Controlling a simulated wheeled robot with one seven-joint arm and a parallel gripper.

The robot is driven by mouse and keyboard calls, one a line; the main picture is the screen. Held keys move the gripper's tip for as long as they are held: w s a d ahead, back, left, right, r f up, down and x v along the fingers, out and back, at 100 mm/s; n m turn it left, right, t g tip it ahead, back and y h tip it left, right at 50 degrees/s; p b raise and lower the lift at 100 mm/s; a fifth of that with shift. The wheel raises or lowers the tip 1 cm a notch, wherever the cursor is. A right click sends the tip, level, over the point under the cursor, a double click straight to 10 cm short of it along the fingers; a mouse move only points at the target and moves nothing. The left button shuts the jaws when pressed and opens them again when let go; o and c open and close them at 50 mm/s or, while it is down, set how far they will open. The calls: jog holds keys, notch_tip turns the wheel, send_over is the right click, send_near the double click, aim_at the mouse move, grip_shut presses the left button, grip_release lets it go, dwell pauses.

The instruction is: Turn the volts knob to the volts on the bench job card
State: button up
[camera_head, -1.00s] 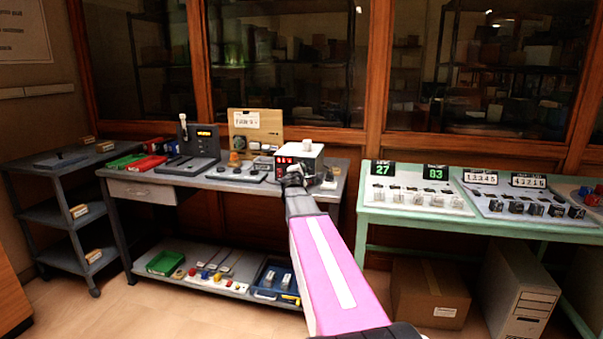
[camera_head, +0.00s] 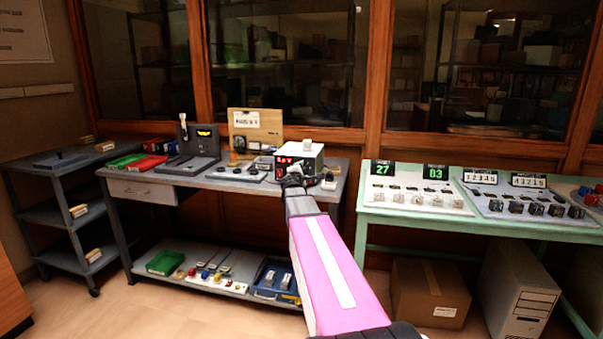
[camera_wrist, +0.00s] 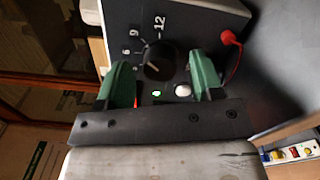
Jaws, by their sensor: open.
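The volts knob (camera_wrist: 158,61) is a round black knob on the dark panel of the power supply (camera_wrist: 185,18), with white numbers 6, 9 and 12 around it. A pale pointer mark shows on the knob, but I cannot tell its exact setting. My gripper (camera_wrist: 160,66) is open, its green fingers on either side of the knob with gaps visible. In the head view the power supply (camera_head: 308,150) has a lit red display, too small to read surely. A white card (camera_head: 246,119) on a wooden board has writing too small to read; it may be the job card.
A green light (camera_wrist: 156,93) and a white button (camera_wrist: 183,90) sit below the knob. A red plug with a cable (camera_wrist: 229,38) is at the right. The grey bench (camera_head: 225,182) also carries a dark instrument (camera_head: 200,145); a green table (camera_head: 375,210) stands to the right.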

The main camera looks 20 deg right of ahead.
jog(key=v, duration=1)
jog(key=shift+a, duration=0.2)
jog(key=shift+s, duration=0.15)
